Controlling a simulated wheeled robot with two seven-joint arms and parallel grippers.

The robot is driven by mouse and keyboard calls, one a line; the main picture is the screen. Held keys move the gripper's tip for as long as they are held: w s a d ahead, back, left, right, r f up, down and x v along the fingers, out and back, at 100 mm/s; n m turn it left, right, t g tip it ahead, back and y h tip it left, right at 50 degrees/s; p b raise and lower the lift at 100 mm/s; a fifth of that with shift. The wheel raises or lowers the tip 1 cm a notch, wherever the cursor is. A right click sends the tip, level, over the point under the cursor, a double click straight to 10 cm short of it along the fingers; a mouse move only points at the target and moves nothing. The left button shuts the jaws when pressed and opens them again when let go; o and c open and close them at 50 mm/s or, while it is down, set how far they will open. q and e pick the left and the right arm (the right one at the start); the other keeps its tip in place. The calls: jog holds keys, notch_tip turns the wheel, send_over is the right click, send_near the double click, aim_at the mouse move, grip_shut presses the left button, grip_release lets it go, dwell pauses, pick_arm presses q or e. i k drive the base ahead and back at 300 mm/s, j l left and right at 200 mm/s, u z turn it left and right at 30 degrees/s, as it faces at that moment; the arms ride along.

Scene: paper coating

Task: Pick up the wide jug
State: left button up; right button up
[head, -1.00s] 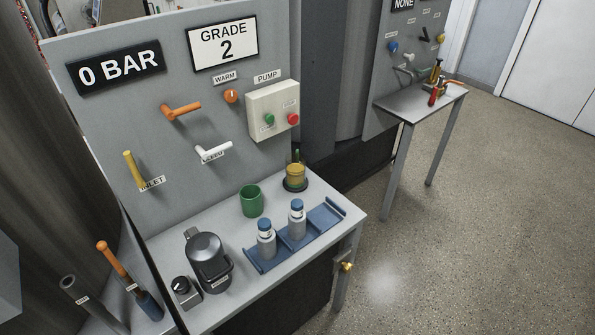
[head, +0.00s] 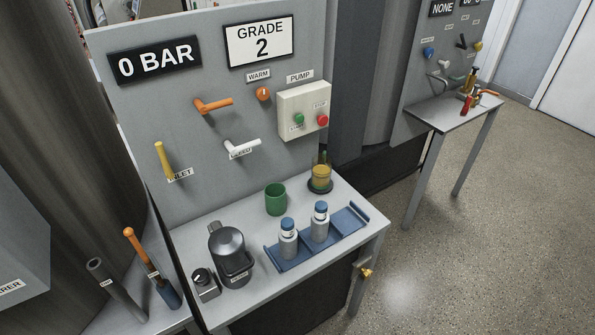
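A wide dark grey jug-like vessel (head: 230,261) stands upright on the left part of the grey bench (head: 255,297). It has a lid or rounded top and a small label low on its front, too small to read. A green cup (head: 276,200) stands behind it to the right. A glass vessel with yellow contents (head: 320,173) stands on a dark round base at the back right. No label naming the wide jug is legible. Neither of my grippers is in view.
A small black-topped box (head: 205,284) stands close left of the dark vessel. A blue tray (head: 347,219) holds two blue-capped bottles (head: 288,240). A panel with handles and a pump box (head: 304,110) rises behind. Orange-handled tool (head: 139,248) stands at left.

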aim_at(321, 171)
jog(key=i+l+u, duration=0.15)
jog(key=l+u, duration=0.25)
jog(key=l, duration=0.3)
jog(key=i+l+u, duration=0.1)
jog(key=l+u, duration=0.35)
jog(key=l, duration=0.3)
jog(key=l+u, duration=0.15)
jog(key=l, duration=1.2)
jog(key=k+l+u, duration=0.15)
jog(key=l, duration=1.2)
